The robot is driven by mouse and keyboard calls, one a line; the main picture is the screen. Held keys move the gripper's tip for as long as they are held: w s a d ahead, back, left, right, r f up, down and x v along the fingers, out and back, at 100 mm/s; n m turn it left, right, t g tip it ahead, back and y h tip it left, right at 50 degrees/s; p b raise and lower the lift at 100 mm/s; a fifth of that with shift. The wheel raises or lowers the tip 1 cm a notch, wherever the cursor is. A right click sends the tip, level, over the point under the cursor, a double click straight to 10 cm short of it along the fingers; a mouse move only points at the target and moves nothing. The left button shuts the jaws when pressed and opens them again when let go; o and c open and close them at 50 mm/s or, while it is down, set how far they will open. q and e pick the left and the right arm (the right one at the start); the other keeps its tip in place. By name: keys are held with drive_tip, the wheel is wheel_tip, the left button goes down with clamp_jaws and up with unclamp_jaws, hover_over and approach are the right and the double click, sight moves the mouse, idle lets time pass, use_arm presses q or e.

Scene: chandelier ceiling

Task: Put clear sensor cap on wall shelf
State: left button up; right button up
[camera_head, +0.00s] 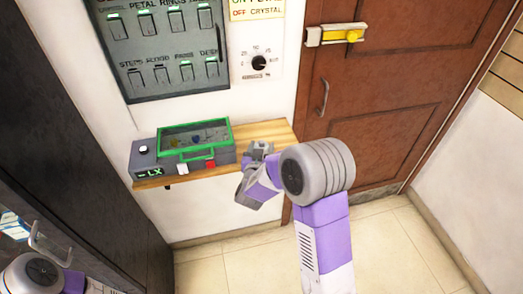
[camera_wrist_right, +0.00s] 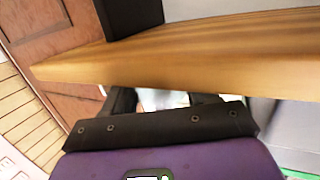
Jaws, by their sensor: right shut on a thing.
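The wall shelf (camera_head: 268,131) is a light wooden board fixed to the white wall beside the door. My right gripper (camera_head: 260,152) is at the shelf's right end, close to its front edge. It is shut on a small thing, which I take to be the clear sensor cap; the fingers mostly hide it. In the right wrist view a pale patch shows between the dark fingers (camera_wrist_right: 160,99), and the shelf's wooden edge (camera_wrist_right: 180,62) runs just beyond them. I cannot tell whether the held thing touches the shelf.
A grey box with a green-framed clear lid (camera_head: 195,135) and a dark unit marked LX (camera_head: 148,162) fill the shelf's left and middle. A switch panel (camera_head: 165,45) and a dial (camera_head: 258,62) are above. A brown door (camera_head: 385,90) stands right.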

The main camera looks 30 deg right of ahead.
drive_tip(key=shift+r, duration=0.1)
drive_tip(key=shift+f, duration=0.25)
drive_tip(key=o, duration=1)
drive_tip(key=shift+r, duration=0.1)
drive_tip(key=shift+r, duration=0.1)
